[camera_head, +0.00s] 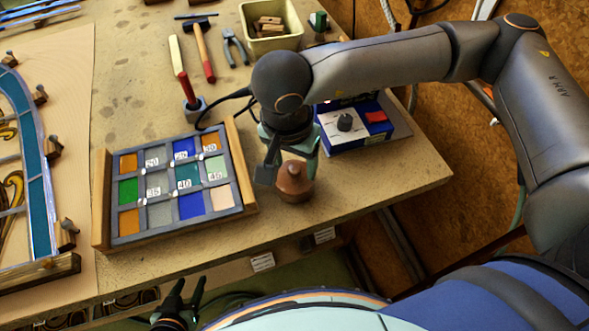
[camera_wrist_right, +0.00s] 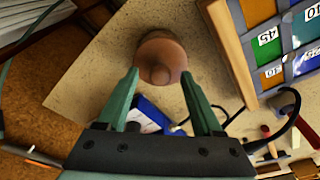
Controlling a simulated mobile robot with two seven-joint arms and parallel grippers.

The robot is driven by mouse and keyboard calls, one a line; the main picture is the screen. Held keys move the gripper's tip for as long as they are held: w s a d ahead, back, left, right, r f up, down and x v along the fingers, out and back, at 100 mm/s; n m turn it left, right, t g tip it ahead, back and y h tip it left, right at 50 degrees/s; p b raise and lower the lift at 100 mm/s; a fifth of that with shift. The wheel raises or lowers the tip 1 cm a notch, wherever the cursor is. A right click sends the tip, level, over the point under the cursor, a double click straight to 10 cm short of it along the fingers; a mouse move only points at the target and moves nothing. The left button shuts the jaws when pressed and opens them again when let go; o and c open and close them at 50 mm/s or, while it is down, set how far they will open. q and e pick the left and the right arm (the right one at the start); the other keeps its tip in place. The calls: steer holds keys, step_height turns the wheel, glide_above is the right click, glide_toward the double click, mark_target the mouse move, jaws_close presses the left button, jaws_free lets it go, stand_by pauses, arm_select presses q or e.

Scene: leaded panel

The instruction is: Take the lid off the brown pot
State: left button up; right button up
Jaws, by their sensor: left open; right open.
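The brown pot (camera_head: 293,187) stands upright on the workbench, right of the glass sample tray, with its lid (camera_head: 293,170) on top. In the right wrist view the pot (camera_wrist_right: 150,48) lies ahead of the fingers and its rounded lid knob (camera_wrist_right: 160,74) points at the camera. My right gripper (camera_head: 289,158) is open above the pot; in its wrist view the fingertips (camera_wrist_right: 160,76) lie on either side of the lid knob, apparently without touching. My left gripper (camera_head: 190,284) is open and empty, low in front of the bench edge.
The sample tray (camera_head: 249,203) with colored glass squares is close on the pot's left. A blue-and-white box (camera_head: 350,135) with a knob and red patch stands behind right. A hammer (camera_head: 200,52), pliers (camera_head: 235,48) and a yellow bin (camera_head: 270,43) lie farther back. The bench front is clear.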

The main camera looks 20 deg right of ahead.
jaws_close()
stand_by(0.5)
